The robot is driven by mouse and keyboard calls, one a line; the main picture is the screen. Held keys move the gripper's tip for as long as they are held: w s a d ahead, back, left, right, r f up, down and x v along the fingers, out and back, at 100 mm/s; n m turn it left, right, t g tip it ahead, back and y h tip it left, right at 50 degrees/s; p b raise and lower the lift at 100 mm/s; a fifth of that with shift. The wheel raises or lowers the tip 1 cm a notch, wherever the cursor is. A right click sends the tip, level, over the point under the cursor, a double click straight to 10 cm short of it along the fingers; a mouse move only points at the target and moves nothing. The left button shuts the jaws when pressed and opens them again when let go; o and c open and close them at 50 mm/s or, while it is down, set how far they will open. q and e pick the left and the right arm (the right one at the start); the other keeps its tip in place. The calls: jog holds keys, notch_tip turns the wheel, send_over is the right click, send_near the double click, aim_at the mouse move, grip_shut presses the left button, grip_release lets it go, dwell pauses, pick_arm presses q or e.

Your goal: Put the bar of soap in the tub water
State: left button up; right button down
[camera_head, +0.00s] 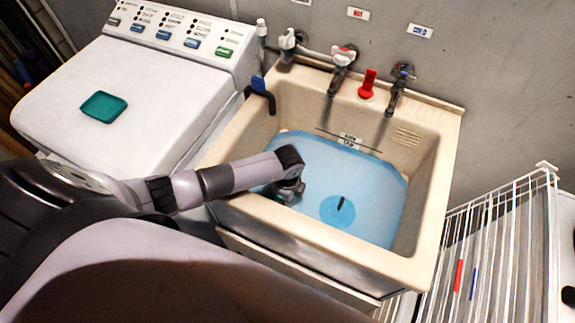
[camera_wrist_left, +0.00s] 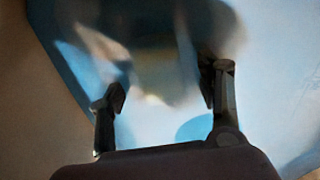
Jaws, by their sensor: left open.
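The tub (camera_head: 440,180) holds pale blue water (camera_head: 385,190), which also fills much of the left wrist view (camera_wrist_left: 275,80). My left gripper (camera_head: 288,190) reaches over the tub's near left part, low at the water. In the left wrist view its two fingers (camera_wrist_left: 165,88) are spread apart. A blurred beige and dark shape shows between and beyond them; I cannot tell whether it is the soap or a reflection. No bar of soap is clearly visible in the head view. My right gripper is not in view.
A white washer (camera_head: 150,75) with a flat teal item (camera_head: 103,107) on its lid stands left. Taps (camera_head: 400,85) and a red-handled item (camera_head: 367,85) line the tub's back. A blue disc (camera_head: 330,212) lies under the water. A white wire rack (camera_head: 505,235) stands right.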

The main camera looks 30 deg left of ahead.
pick_arm(q)
jog(key=shift+r, duration=0.4)
notch_tip(320, 180, up, 12)
jog(key=shift+f, duration=0.25)
